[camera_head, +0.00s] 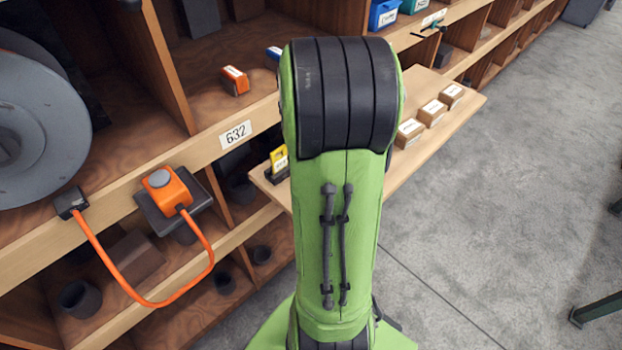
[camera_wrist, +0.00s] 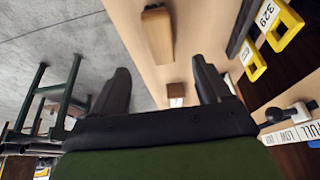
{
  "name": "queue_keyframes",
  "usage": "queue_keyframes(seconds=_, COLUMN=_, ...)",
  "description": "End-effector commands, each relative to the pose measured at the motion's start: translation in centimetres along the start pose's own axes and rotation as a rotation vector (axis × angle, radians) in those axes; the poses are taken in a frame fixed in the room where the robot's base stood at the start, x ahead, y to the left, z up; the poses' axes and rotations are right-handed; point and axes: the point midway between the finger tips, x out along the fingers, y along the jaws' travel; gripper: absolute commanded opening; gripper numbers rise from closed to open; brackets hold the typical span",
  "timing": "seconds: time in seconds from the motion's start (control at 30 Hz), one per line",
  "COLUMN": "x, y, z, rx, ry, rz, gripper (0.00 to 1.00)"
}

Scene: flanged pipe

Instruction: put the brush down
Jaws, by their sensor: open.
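My gripper (camera_wrist: 160,65) is open in the wrist view, with its two dark fingers wide apart and nothing held between them. Beyond the fingertips a long brown wooden block (camera_wrist: 158,37) lies on the pale wooden board (camera_wrist: 205,18). It may be the brush, but no bristles show, so I cannot tell for sure. It looks apart from both fingers. In the head view my green arm hides the gripper and part of the board (camera_head: 462,107); no brush can be made out there.
Several small labelled boxes (camera_head: 432,113) stand on the board. An orange device (camera_head: 167,190) with a cable sits on the left shelf. The grey floor (camera_head: 500,220) at right is largely clear.

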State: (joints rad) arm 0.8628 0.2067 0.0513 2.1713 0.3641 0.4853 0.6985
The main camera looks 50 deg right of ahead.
Motion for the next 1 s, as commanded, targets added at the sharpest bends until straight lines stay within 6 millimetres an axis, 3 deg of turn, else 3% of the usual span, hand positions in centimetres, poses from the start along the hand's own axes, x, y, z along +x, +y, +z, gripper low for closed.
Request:
queue_keyframes(seconds=0.13, x=-0.7, y=-0.5, z=0.5, rx=-0.032, ry=0.000, rz=-0.018, gripper=0.77)
queue_keyframes(seconds=0.23, x=-4.5, y=-2.2, z=3.4, rx=-0.199, ry=-0.003, rz=-0.108, gripper=0.77)
queue_keyframes(seconds=0.37, x=-12.2, y=-3.0, z=10.9, rx=-0.607, ry=-0.009, rz=-0.305, gripper=0.77)
queue_keyframes(seconds=0.43, x=-15.8, y=-1.8, z=15.2, rx=-0.857, ry=-0.002, rz=-0.420, gripper=0.77)
queue_keyframes(seconds=0.53, x=-19.5, y=1.5, z=20.2, rx=-1.195, ry=0.021, rz=-0.577, gripper=0.77)
queue_keyframes(seconds=0.6, x=-20.8, y=3.7, z=22.5, rx=-1.376, ry=0.043, rz=-0.661, gripper=0.77)
queue_keyframes(seconds=0.7, x=-21.5, y=5.7, z=24.1, rx=-1.530, ry=0.064, rz=-0.728, gripper=0.77)
queue_keyframes(seconds=1.0, x=-21.7, y=6.2, z=24.4, rx=-1.567, ry=0.070, rz=-0.742, gripper=0.77)
